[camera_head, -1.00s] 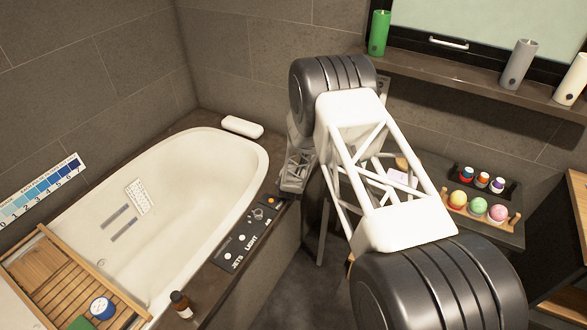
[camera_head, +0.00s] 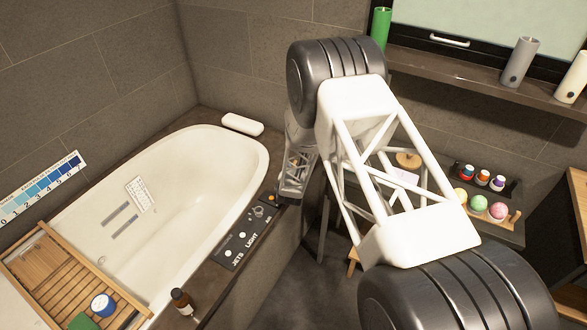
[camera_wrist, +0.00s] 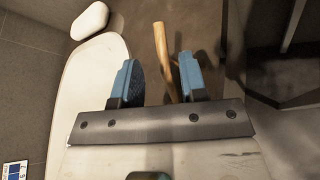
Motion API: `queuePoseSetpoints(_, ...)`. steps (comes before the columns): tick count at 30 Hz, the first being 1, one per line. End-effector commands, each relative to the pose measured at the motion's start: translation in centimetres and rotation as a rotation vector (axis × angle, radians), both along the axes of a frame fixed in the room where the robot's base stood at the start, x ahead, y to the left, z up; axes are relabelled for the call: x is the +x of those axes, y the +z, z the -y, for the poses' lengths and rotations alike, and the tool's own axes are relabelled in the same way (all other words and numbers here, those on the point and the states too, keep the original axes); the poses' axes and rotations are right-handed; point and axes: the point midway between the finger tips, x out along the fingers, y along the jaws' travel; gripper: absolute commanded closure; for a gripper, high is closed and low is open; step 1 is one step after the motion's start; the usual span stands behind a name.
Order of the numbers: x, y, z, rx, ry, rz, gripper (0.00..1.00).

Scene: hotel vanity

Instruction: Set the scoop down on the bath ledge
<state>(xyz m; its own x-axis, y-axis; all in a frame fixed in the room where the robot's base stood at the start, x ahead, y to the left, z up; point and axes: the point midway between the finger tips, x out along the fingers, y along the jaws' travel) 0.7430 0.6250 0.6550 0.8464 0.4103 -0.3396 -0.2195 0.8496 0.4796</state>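The scoop's wooden handle (camera_wrist: 161,48) shows in the wrist view between my blue fingertips, closer to the right one. A gap shows between the handle and the left fingertip, so my gripper (camera_wrist: 158,82) is open around it. The scoop's head is not visible, and I cannot tell whether the handle rests on the ledge. In the head view my gripper (camera_head: 287,190) is low over the far right part of the dark bath ledge (camera_head: 208,286), beside the control panel (camera_head: 245,237). The scoop is hidden there.
The white bathtub (camera_head: 215,190) lies left of my gripper, with a white pillow (camera_head: 242,124) at its far end. A brown bottle (camera_head: 181,302) stands on the near ledge. A wooden bath tray (camera_head: 75,280) spans the tub. A side table (camera_head: 490,230) with coloured balls is right.

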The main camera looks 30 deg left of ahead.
Motion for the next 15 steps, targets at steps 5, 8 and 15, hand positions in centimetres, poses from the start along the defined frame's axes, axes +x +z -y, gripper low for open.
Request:
queuePoseSetpoints(5,-1.8,0.7,0.9,-0.001,0.000,0.000,0.61)
queuePoseSetpoints(8,-2.7,1.2,1.3,0.001,0.000,0.001,0.61)
queuePoseSetpoints(15,-4.4,1.8,2.1,-0.001,0.000,0.000,0.61)
